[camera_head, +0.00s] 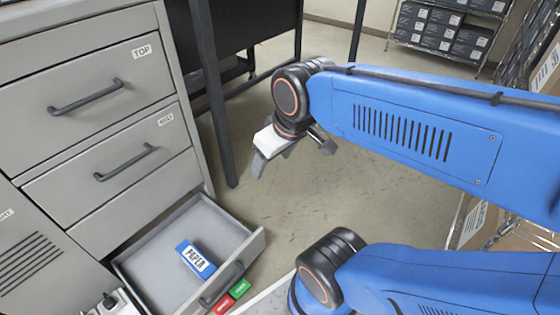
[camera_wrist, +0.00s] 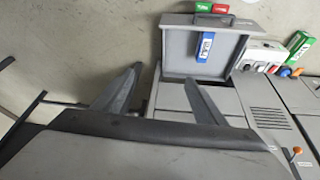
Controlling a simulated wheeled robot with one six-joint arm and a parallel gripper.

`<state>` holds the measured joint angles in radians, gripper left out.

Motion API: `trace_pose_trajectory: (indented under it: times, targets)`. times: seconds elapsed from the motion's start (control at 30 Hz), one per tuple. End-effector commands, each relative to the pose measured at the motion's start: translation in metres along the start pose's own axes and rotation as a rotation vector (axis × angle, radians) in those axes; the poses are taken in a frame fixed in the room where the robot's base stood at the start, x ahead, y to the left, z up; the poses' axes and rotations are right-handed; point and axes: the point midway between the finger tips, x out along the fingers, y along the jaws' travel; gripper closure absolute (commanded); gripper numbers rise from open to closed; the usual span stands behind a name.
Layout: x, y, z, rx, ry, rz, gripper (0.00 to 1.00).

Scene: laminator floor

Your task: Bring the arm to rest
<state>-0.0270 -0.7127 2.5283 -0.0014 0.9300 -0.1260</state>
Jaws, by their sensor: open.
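My arm is blue and reaches in from the right in the head view. My gripper (camera_head: 292,158) hangs over the open floor, to the right of the grey drawer cabinet. In the wrist view the two dark fingers of my gripper (camera_wrist: 160,92) stand wide apart with nothing between them. The gripper is open and empty. It touches nothing that I can see.
The cabinet's lowest drawer (camera_head: 255,245) is pulled out, with a blue box (camera_head: 194,260) labelled PAPER inside. A black table (camera_head: 205,90) stands behind. Shelves with boxes (camera_head: 440,30) stand far back.

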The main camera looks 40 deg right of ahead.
Motion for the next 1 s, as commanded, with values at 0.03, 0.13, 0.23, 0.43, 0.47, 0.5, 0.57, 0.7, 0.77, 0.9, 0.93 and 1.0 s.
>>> trace_pose_trajectory:
  times: [0.03, 0.13, 0.23, 0.43, 0.47, 0.5, 0.57, 0.7, 0.77, 0.9, 0.93, 1.0]
  targets:
    - [-0.005, 0.002, 0.006, 0.045, 0.009, 0.005, 0.34]
    - [-0.011, 0.003, 0.014, 0.113, 0.014, 0.009, 0.34]
    - [-0.013, 0.003, 0.017, 0.145, 0.018, 0.011, 0.34]
    - [-0.013, 0.003, 0.018, 0.151, 0.017, 0.011, 0.34]
    - [-0.013, 0.003, 0.018, 0.151, 0.017, 0.011, 0.34]
    - [-0.013, 0.003, 0.018, 0.150, 0.017, 0.011, 0.34]
    - [-0.013, 0.003, 0.018, 0.150, 0.017, 0.011, 0.34]
    - [-0.013, 0.003, 0.017, 0.149, 0.017, 0.011, 0.34]
    - [-0.013, 0.003, 0.017, 0.149, 0.017, 0.011, 0.34]
    - [-0.013, 0.003, 0.017, 0.149, 0.017, 0.011, 0.34]
    - [-0.013, 0.003, 0.017, 0.149, 0.017, 0.011, 0.34]
    - [-0.013, 0.003, 0.017, 0.148, 0.017, 0.011, 0.34]
